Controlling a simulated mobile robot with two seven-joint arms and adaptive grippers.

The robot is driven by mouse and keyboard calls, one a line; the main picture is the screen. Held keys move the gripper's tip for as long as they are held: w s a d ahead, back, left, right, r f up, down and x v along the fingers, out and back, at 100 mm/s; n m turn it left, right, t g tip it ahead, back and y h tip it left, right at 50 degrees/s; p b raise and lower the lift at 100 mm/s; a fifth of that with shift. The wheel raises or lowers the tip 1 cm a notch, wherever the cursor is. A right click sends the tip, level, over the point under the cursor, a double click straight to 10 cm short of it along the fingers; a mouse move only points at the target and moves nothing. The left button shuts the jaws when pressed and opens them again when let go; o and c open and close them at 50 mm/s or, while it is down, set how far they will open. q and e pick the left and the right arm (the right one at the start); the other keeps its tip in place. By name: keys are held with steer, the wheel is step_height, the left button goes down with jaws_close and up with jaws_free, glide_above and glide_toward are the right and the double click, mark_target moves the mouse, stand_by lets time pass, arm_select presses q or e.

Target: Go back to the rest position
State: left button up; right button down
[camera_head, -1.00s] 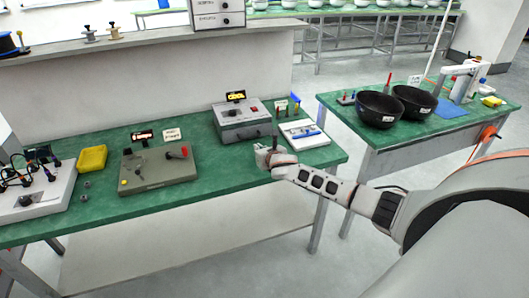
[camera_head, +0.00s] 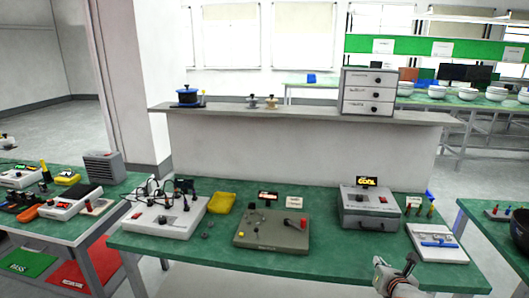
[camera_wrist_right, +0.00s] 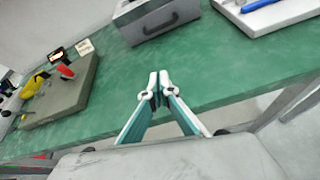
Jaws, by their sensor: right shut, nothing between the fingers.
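My right gripper (camera_head: 396,274) comes in at the lower right of the head view, at the front edge of the green workbench (camera_head: 335,252). In the right wrist view, its two fingers (camera_wrist_right: 159,84) meet at the tips, shut with nothing between them. They point toward the green bench top, short of a grey box with a handle (camera_wrist_right: 155,20). My left gripper is not in view.
On the bench stand a white device with cables (camera_head: 165,219), a yellow tray (camera_head: 221,203), an olive panel box (camera_head: 271,232), a grey box (camera_head: 368,209) and a white tray with a blue tool (camera_head: 437,246). A shelf with a drawer unit (camera_head: 367,93) runs behind.

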steer(key=s+a+f+m+g, duration=0.1)
steer(key=s+a+f+m, duration=0.1)
steer(key=s+a+m, duration=0.5)
steer(key=s+a+f+m+g, duration=0.1)
steer(key=s+a+m, duration=0.1)
steer(key=s+m, duration=0.5)
steer(key=s+d+r+m+g+h, duration=0.15)
steer(key=s+m, duration=0.35)
steer(key=s, duration=0.5)
steer(key=s+d+r+m+g+h, duration=0.1)
steer(key=s+d+m+g, duration=0.3)
steer(key=s, duration=0.7)
steer(key=w+a+f+m+t+y, duration=0.2)
steer(key=a+f+m+t+y, duration=0.2)
steer(key=a+f, duration=1.2)
steer(key=t+y, duration=0.1)
steer(key=y, duration=0.2)
steer(key=shift+y, duration=0.25)
